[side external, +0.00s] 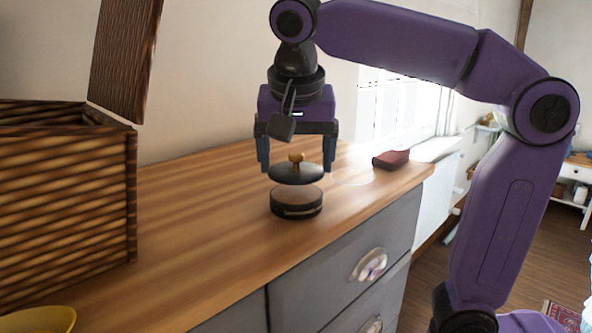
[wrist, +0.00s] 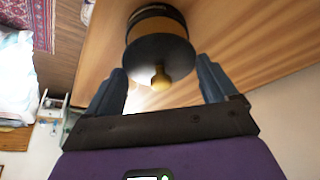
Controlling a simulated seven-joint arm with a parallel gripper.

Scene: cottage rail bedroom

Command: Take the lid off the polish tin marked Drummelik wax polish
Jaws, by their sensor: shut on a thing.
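The polish tin (side external: 297,204) is a low, dark round tin on the wooden dresser top, with a pale strip on its front; no name can be read. Its dark lid (side external: 296,174) with a wooden knob (side external: 296,158) is above the tin, with a visible gap between them. My gripper (side external: 297,169) points down, its blue fingers on opposite sides of the lid, shut on its rim. In the wrist view the lid (wrist: 150,58) sits between the fingertips, and part of the tin (wrist: 155,22) shows behind it.
A large woven basket (side external: 65,215) with its lid raised stands at the left. A yellow bowl (side external: 40,320) is at the near left corner. A dark red object (side external: 391,160) lies near the right end. The dresser top around the tin is clear.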

